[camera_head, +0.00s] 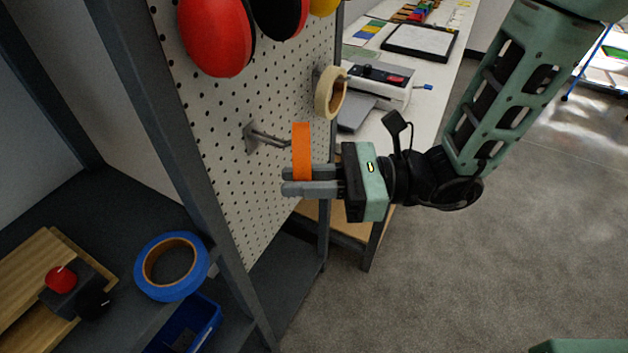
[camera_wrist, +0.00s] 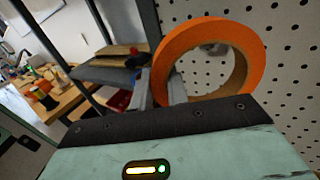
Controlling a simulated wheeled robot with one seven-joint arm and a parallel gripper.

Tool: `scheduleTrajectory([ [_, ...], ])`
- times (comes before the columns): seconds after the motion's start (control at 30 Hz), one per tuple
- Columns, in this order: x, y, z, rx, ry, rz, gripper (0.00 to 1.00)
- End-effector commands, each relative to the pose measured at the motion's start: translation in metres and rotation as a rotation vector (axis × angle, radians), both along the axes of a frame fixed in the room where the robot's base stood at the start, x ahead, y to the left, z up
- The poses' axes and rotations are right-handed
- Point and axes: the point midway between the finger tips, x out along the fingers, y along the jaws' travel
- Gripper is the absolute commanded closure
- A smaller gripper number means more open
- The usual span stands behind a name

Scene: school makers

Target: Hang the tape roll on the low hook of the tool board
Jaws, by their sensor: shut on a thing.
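An orange tape roll (camera_head: 301,150) is held upright in my gripper (camera_head: 288,181), which is shut on its lower rim. In the head view the roll is seen nearly edge-on. In the wrist view the orange tape roll (camera_wrist: 248,40) shows its open centre, with the board behind it. A metal hook (camera_head: 262,136) sticks out from the pegboard tool board (camera_head: 225,125), and its tip reaches up to the roll's left side. I cannot tell whether the hook tip is inside the roll's hole. A cream tape roll (camera_head: 330,92) hangs higher on the board, to the right.
Red and black round ear-muff-like things (camera_head: 214,36) hang at the board's top. A blue tape roll (camera_head: 172,266) lies on the grey shelf at lower left, near a red-knobbed block (camera_head: 62,279) and a blue bin (camera_head: 190,325). A workbench (camera_head: 440,62) stands behind. Floor at right is clear.

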Motion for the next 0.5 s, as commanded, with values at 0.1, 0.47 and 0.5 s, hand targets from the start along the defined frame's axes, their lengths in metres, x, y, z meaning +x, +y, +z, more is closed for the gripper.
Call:
scheduleTrajectory([
  [0.1,0.002,0.007,-0.001,0.000,0.000,0.002,1.00],
  [0.47,0.010,0.026,-0.002,0.000,0.000,0.002,1.00],
  [0.5,0.011,0.028,-0.002,0.000,-0.001,0.002,1.00],
])
